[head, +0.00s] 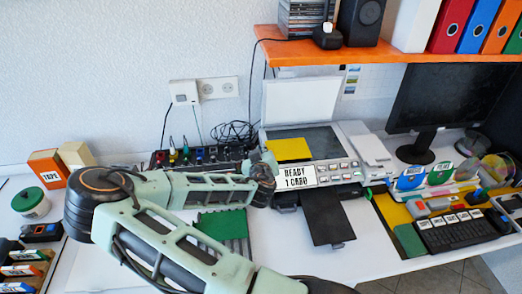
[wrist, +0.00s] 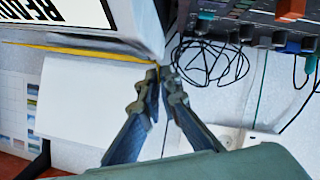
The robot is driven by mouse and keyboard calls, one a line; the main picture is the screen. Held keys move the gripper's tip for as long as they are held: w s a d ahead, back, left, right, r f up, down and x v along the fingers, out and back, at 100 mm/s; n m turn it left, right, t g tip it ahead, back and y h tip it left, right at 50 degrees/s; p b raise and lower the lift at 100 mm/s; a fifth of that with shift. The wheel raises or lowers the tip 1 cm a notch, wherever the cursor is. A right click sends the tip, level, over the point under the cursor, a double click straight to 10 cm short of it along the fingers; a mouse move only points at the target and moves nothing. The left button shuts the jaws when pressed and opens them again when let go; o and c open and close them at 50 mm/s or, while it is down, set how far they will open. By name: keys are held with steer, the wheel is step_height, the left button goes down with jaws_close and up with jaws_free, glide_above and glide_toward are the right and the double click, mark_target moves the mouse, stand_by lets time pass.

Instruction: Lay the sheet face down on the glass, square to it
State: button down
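The yellow sheet (head: 290,149) is over the left part of the scanner's dark glass (head: 325,142) in the head view. In the wrist view the sheet (wrist: 90,53) is nearly edge-on, a thin yellow strip running to my fingertips. My gripper (wrist: 163,70) is at the scanner's left side, its fingertips closed together on the sheet's edge. In the head view my wrist hides the fingertips. The sheet looks roughly level; I cannot tell whether it touches the glass. The scanner lid (head: 300,100) stands open behind the glass.
The scanner's front label (head: 300,176) reads "READY 1 CARD". A control box with knobs (head: 195,157) and tangled cables (head: 232,133) lie left of the scanner. An orange shelf (head: 390,55) hangs above. A monitor (head: 440,100) stands right. A black tray (head: 326,216) juts out in front.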

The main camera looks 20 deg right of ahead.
steer(key=shift+f+b, duration=0.55)
steer(key=shift+f, duration=0.1)
steer(key=c, duration=2.1)
jaws_free()
